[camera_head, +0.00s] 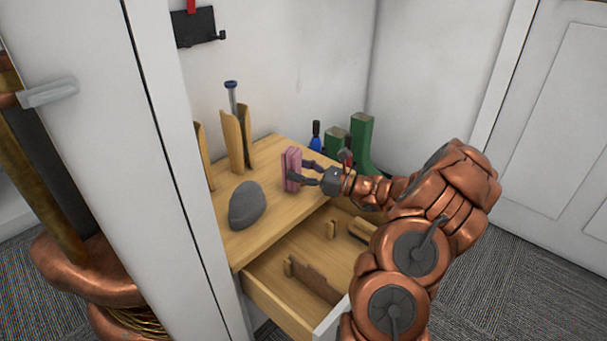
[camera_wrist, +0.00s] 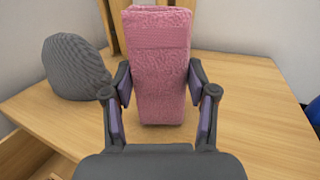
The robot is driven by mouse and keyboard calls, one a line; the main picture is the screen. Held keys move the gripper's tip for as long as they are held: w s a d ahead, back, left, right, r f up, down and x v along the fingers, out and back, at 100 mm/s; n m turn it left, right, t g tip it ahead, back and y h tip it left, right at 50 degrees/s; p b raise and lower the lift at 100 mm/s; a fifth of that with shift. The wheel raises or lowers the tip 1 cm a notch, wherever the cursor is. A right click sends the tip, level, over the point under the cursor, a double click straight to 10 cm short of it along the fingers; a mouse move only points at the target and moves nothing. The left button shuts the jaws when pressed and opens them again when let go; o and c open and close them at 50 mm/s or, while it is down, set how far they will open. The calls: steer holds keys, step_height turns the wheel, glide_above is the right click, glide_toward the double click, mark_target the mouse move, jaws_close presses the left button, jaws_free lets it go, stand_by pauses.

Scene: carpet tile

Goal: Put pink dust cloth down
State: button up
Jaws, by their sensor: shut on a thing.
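The pink dust cloth (camera_head: 292,169) is a folded, upright block at the wooden top (camera_head: 270,215) of the drawer unit. My gripper (camera_head: 312,174) is shut on it from the right in the head view. In the wrist view the cloth (camera_wrist: 158,65) stands between the two purple-padded fingers (camera_wrist: 160,103), one on each side. Its lower end appears to be at or just above the wooden surface; I cannot tell whether it touches.
A grey rounded object (camera_head: 247,205) sits left of the cloth. A wooden holder (camera_head: 236,140) stands behind. The drawer (camera_head: 290,300) below is open, with wooden dividers. Green boots (camera_head: 362,145) and a blue-handled item (camera_head: 315,138) stand beyond the top.

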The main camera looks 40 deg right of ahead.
steer(key=shift+f, duration=0.1)
steer(key=o, duration=1)
steer(key=shift+s+d+p, duration=0.2)
steer(key=shift+p, duration=0.1)
steer(key=p+v, duration=0.3)
steer(key=v, duration=0.8)
steer(key=shift+s, duration=0.25)
steer(key=shift+s+d, duration=0.1)
